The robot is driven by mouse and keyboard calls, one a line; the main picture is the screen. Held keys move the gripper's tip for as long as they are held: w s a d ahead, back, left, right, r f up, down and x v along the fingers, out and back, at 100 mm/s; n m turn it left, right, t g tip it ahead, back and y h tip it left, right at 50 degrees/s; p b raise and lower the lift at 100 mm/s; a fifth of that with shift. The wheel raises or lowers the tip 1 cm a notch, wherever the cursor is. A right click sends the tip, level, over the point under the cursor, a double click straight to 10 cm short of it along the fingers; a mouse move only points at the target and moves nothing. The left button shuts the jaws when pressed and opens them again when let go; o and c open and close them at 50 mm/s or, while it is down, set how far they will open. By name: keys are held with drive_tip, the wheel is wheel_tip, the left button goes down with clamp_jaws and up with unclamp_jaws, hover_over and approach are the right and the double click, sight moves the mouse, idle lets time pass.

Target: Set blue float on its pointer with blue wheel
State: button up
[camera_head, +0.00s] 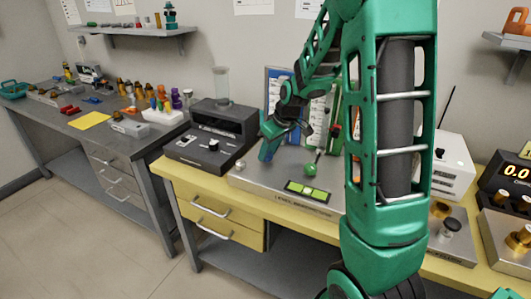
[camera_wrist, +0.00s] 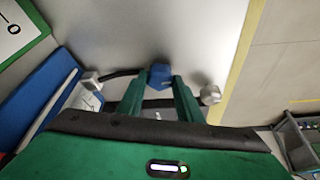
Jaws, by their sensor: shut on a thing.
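My gripper (camera_wrist: 162,86) is shut on a small blue wheel (camera_wrist: 160,70), its green fingers on either side of it. In the head view my gripper (camera_head: 270,148) is low over the left part of the grey metal base (camera_head: 250,182). A blue-framed panel (camera_head: 270,82) with a white face stands behind; its blue edge also shows at left in the wrist view (camera_wrist: 30,108). The arm partly hides the panel. I cannot make out the blue float or its pointer in either view.
A green knob (camera_head: 310,169) and a level strip (camera_head: 307,190) are right of my gripper on the base. A black device (camera_head: 208,140) with a clear cylinder stands to the left. A white box (camera_head: 452,165) and a scale (camera_head: 508,178) stand to the right.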

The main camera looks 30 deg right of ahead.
drive_tip(key=shift+n+y, duration=0.3)
drive_tip(key=shift+n, duration=0.4)
drive_tip(key=o, duration=1)
drive_tip(key=shift+o, duration=0.2)
drive_tip(key=v, duration=1)
drive_tip(key=shift+r, duration=0.35)
